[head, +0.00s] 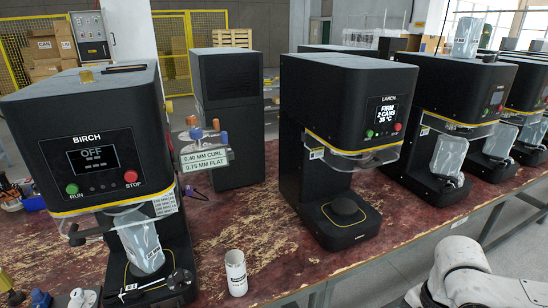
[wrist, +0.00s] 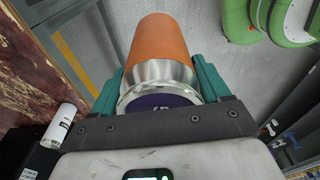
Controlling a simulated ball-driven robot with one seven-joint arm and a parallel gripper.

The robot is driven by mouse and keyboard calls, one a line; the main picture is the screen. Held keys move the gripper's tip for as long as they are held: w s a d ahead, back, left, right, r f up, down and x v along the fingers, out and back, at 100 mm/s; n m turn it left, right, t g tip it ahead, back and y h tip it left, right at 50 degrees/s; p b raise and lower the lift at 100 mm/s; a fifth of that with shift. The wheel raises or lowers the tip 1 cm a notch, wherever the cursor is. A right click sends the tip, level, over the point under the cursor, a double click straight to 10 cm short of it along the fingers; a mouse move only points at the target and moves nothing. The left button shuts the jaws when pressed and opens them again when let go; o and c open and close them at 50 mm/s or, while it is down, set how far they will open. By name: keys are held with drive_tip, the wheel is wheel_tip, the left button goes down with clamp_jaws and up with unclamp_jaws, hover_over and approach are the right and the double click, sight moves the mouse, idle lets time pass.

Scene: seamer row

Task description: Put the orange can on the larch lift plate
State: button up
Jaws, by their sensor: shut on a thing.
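The orange can (wrist: 160,45), with a silver metal end and a dark purple base, is in the wrist view. My gripper (wrist: 158,78) has its teal fingers on both sides of the can and is shut on it. The head view shows neither the can nor the gripper. The LARCH screen reads FIRM, 2 CANS, 35 °C.
A white can (head: 236,272) stands on the worn red bench (head: 260,225) near its front edge. The BIRCH machine (head: 90,150), screen OFF, is at left with a clear bag hanging on it. More machines (head: 460,110) stand to the right. A clear guard (head: 355,160) hangs above the larch plate.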

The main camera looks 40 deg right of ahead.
drive_tip(key=w+a+f+m+t, duration=0.1)
drive_tip(key=w+a+f+m, duration=0.3)
drive_tip(key=w, duration=0.4)
drive_tip(key=w+a+f+m, duration=0.2)
drive_tip(key=w+a+m, duration=0.2)
drive_tip(key=w+a, duration=0.3)
drive_tip(key=w+a+f+m, duration=0.3)
drive_tip(key=a+m, duration=0.1)
drive_tip(key=a, duration=0.2)
drive_tip(key=w+a+f+m+h, duration=0.1)
drive_tip(key=w+a+f+m, duration=0.2)
drive_tip(key=a, duration=0.4)
drive_tip(key=shift+f+m, duration=0.35)
drive_tip(key=shift+m, duration=0.05)
drive_tip(key=w+a+r, duration=0.2)
drive_tip(key=w+r, duration=0.2)
drive_tip(key=w, duration=0.1)
drive_tip(key=s+d+f, duration=0.2)
drive_tip(key=s+f, duration=0.2)
drive_tip(key=s, duration=0.1)
